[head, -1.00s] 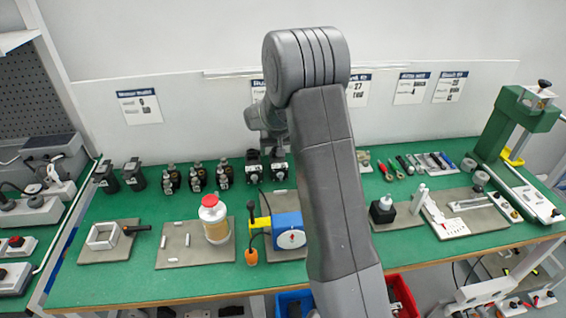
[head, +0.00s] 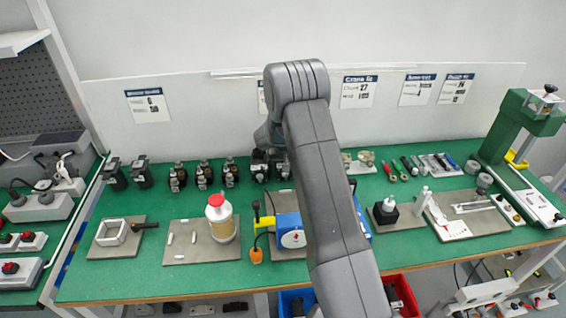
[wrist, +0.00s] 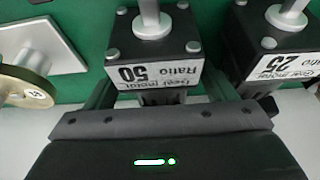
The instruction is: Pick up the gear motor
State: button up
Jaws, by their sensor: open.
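A gear motor labelled "Ratio 50" (wrist: 153,75), with a dark square body, white label and silver shaft, is upside down in the wrist view. A second gear motor labelled "25" (wrist: 283,62) stands to its right in that view. My gripper (wrist: 158,95) is open, with one finger on each side of the "50" motor; contact cannot be told. In the head view a dark motor (head: 258,163) shows at the back of the bench, partly behind my arm, which hides the gripper's fingers.
The green bench (head: 190,285) holds a row of several dark devices left of my arm. A white-and-tan bottle (head: 222,220) and a blue device (head: 291,228) stand in front. A round brass-coloured part (wrist: 25,85) lies left in the wrist view.

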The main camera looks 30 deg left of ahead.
jog(key=shift+c, duration=0.5)
jog(key=c, duration=1)
jog(key=shift+w+a+r, duration=0.1)
